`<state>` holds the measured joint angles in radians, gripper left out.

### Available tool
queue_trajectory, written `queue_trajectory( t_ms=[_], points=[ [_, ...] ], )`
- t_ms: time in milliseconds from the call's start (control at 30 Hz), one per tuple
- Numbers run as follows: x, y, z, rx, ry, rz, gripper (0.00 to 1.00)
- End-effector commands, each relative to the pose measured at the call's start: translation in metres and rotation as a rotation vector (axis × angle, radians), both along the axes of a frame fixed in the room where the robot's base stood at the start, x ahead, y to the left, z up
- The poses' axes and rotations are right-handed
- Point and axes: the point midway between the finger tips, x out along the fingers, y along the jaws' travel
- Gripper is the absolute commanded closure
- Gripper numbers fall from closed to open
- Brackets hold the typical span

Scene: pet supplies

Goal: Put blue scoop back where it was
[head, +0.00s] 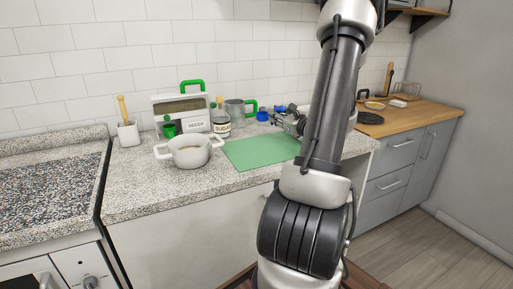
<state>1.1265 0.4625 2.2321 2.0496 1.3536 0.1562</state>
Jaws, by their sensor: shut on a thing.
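My gripper (287,121) is over the back right of the counter, just above the far edge of the green mat, small and partly hidden by my arm. It is shut on what appears to be the blue scoop (263,116), whose blue parts show just left of the fingers. Another bit of blue shows at the gripper's upper side, and I cannot tell whether it belongs to the same scoop. The exact grip and any contact with the counter are too small to tell.
The green mat (245,153) is bare. Left of it stand a white pot (190,155), a sugar bottle (221,125), a seeds box (196,126), a green cup (169,130), a metal jug (235,109) and a white crock (129,134). A wooden counter (415,113) lies right.

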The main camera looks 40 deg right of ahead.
Motion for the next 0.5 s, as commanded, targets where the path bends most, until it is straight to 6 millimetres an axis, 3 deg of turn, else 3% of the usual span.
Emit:
queue_trajectory(
  t_ms=[300,500],
  points=[
    [-0.001,-0.001,-0.002,0.001,0.001,-0.001,1.00],
    [0.000,-0.001,-0.037,0.005,0.003,-0.001,1.00]
  ],
)
